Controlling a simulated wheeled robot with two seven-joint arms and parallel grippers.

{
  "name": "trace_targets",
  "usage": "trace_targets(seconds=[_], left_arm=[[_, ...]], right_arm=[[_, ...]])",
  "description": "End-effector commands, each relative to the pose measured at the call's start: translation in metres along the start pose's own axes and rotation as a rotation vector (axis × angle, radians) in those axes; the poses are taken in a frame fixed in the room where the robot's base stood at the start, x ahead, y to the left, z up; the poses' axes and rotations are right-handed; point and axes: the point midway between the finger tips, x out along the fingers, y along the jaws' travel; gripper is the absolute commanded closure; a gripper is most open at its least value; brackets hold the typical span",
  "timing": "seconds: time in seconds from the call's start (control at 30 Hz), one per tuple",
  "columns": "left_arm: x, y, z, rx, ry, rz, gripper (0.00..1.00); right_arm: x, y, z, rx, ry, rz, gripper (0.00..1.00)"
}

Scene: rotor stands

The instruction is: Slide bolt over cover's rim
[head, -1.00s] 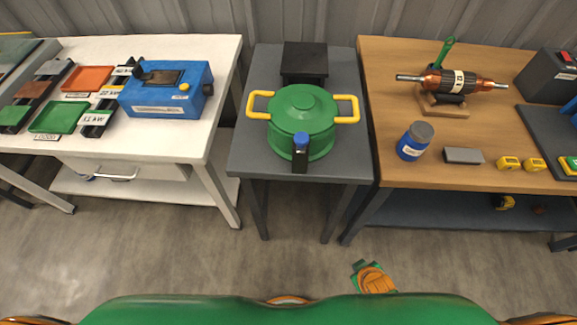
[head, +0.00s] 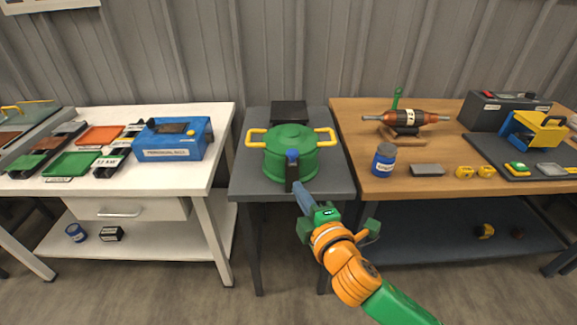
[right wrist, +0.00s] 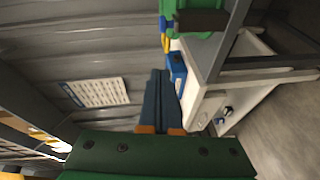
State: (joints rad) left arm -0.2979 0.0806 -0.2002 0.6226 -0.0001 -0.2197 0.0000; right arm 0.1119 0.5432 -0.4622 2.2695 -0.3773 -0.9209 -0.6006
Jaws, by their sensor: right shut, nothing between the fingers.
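A green round vessel (head: 305,166) with two yellow side handles stands on the grey middle table. Its green cover (head: 290,137) lies on top. At the front of the rim is the bolt (head: 292,156), with a blue rounded head above a dark upright part. My right gripper (head: 299,188) is shut and empty, its blue-grey fingers just in front of and below the bolt; I cannot tell whether they touch it. In the right wrist view the shut fingers (right wrist: 160,75) point up the picture, and part of the green vessel (right wrist: 184,8) shows at the top. My left gripper is not in view.
A black block (head: 289,110) stands behind the vessel. On the right wooden table are a blue jar (head: 384,163), a grey block (head: 427,170) and a rotor (head: 405,118) on its stand. The left white table holds a blue box (head: 174,143) and several trays.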

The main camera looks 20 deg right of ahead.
Motion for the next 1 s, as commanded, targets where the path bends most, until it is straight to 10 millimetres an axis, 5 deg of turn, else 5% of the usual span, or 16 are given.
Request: trace_targets(seconds=[0.17, 0.6, 1.0], left_arm=[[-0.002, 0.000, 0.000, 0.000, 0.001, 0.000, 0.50], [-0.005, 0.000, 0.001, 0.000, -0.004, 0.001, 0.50], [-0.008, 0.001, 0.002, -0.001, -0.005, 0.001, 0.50]], right_arm=[[0.011, 0.001, 0.000, 0.002, 0.000, 0.001, 1.00], [0.104, 0.000, -0.001, 0.004, 0.000, 0.000, 1.00], [0.129, -0.001, 0.029, 0.003, 0.000, -0.001, 1.00]])
